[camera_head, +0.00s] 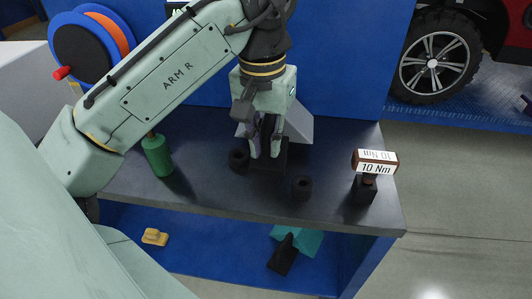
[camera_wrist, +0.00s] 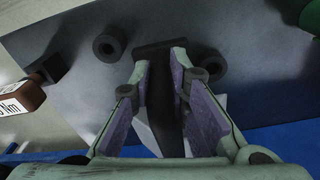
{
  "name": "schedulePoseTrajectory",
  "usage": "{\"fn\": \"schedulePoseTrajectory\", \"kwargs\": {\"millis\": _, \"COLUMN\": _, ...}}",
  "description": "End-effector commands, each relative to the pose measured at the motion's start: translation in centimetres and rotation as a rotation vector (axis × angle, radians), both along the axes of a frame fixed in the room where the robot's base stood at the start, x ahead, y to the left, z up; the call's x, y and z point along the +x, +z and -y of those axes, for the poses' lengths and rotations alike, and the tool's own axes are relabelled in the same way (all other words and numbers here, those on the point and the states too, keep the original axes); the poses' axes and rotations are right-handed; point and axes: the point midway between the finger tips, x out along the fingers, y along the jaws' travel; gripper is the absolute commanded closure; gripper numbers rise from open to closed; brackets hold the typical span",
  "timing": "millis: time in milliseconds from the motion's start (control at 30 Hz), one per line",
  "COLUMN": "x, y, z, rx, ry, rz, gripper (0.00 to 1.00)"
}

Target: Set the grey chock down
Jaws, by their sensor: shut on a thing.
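The grey chock (camera_head: 299,122) shows as a pale grey sloped body behind my gripper (camera_head: 265,152), with a dark part between the fingers. My gripper points down over the dark bench top and is shut on the chock's dark part. In the wrist view my gripper (camera_wrist: 168,55) has this dark part between its two fingers, and pale faces of the grey chock (camera_wrist: 142,132) show beside them. The fingers hide much of the chock. A dark flat end lies at the fingertips, close to the bench; I cannot tell whether it touches.
Dark rings (camera_head: 302,187) and (camera_head: 238,160) lie close to my gripper. A green bottle-like object (camera_head: 157,155) stands left, and a "10 Nm" tool (camera_head: 374,162) stands right. The blue lower shelf holds a teal chock (camera_head: 304,240) and a yellow piece (camera_head: 154,237).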

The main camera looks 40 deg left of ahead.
Motion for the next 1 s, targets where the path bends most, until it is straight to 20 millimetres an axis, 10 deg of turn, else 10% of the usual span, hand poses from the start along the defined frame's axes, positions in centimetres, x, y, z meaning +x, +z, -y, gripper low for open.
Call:
{"fn": "schedulePoseTrajectory", "kwargs": {"millis": 567, "x": 0.0, "y": -3.7, "z": 0.0, "rx": 0.001, "ry": 0.001, "rz": 0.002, "gripper": 1.00}}
{"fn": "schedulePoseTrajectory", "kwargs": {"millis": 600, "x": 0.0, "y": -3.8, "z": 0.0, "rx": 0.000, "ry": 0.000, "rz": 0.000, "gripper": 0.84}}
{"fn": "schedulePoseTrajectory", "kwargs": {"millis": 1000, "x": 0.0, "y": -3.7, "z": 0.0, "rx": 0.000, "ry": 0.000, "rz": 0.000, "gripper": 0.64}}
